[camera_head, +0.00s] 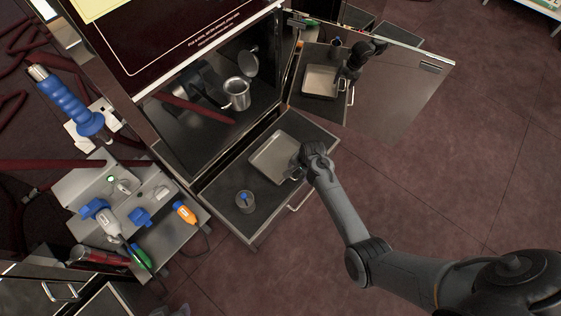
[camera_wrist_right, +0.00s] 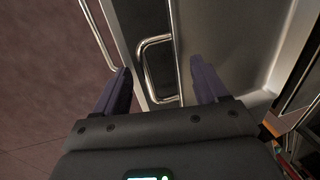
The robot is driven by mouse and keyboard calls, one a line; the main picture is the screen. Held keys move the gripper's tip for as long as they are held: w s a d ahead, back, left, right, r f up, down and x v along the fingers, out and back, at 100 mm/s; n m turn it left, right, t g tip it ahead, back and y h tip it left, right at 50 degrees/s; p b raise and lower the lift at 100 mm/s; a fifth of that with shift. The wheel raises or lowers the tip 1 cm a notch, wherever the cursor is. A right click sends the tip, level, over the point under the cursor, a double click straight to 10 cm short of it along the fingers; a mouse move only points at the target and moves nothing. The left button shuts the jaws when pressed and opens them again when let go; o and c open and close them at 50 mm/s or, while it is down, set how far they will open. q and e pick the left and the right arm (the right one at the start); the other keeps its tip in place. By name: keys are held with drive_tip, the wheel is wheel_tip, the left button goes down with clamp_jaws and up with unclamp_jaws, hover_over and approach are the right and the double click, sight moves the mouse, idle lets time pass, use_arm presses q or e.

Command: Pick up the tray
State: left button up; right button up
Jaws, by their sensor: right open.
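The tray (camera_head: 268,158) is a shallow grey metal pan. It lies on a pulled-out dark drawer (camera_head: 222,188) below the open cabinet. My right gripper (camera_head: 296,174) is at the tray's right end, largely hidden by its own wrist in the head view. In the right wrist view the gripper (camera_wrist_right: 160,66) is open, with its two dark fingers either side of the tray's looped metal handle (camera_wrist_right: 157,40). The fingers look apart from the handle. The tray's grey body (camera_wrist_right: 225,40) lies beyond the right finger. My left gripper is not in view.
A small metal cup (camera_head: 245,201) with something blue in it stands on the drawer. A metal pitcher (camera_head: 238,93) stands inside the cabinet. An open reflective door (camera_head: 400,90) mirrors the tray and arm. The drawer's bar handle (camera_head: 302,195) is close to my gripper.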

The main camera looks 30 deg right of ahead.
drive_tip(key=shift+a+f, duration=0.1)
drive_tip(key=shift+w, duration=0.1)
drive_tip(key=shift+c, duration=1)
clamp_jaws()
